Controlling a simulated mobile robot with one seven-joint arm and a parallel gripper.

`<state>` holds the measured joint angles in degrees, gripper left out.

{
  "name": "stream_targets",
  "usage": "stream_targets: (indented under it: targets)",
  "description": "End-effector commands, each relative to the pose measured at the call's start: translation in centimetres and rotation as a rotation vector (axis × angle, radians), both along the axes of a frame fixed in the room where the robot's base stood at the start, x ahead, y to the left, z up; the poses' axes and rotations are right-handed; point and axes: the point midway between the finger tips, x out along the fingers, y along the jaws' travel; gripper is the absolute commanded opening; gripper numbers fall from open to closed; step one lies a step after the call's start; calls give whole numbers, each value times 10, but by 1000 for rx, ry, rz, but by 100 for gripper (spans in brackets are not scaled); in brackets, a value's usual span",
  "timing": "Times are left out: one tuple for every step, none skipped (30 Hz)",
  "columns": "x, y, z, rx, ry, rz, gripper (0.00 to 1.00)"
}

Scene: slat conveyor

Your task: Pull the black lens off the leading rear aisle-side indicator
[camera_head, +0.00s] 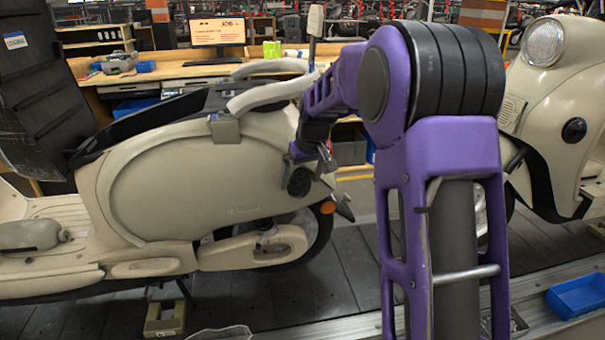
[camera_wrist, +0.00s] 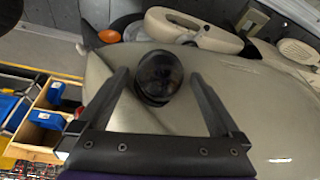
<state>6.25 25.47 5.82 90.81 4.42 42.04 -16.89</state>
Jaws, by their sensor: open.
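A cream scooter (camera_head: 185,185) stands on the conveyor at the left in the head view. A round, glossy black lens (camera_head: 299,181) is on its rear side; it also shows in the wrist view (camera_wrist: 158,77), still seated on the cream bodywork. My gripper (camera_wrist: 158,76) is open, with one finger on each side of the lens. I cannot tell whether the fingers touch it. In the head view my wrist hangs just above the lens, and the fingertips are hard to make out. An orange lens (camera_head: 327,207) sits lower at the scooter's tail.
A second cream scooter (camera_head: 560,110) stands at the right. A workbench (camera_head: 165,72) with a monitor is behind the first scooter. A blue tray (camera_head: 580,296) lies at the lower right. Grey grab rails (camera_head: 270,92) rise above the scooter's seat area near my wrist.

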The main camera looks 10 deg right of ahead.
Motion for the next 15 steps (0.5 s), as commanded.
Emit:
stream_targets:
  targets:
    - [0,0,0,0,0,0,100]
    - [0,0,0,0,0,0,100]
    - [0,0,0,0,-1,0,100]
    - [0,0,0,0,0,0,100]
    - [0,0,0,0,0,0,100]
    - [0,0,0,0,0,0,96]
    - [0,0,0,0,0,0,91]
    - [0,0,0,0,0,0,86]
    - [0,0,0,0,0,0,78]
    - [0,0,0,0,0,0,73]
    - [0,0,0,0,0,0,68]
    - [0,0,0,0,0,0,60]
    - [0,0,0,0,0,0,55]
    - [0,0,0,0,0,0,50]
    - [0,0,0,0,0,0,42]
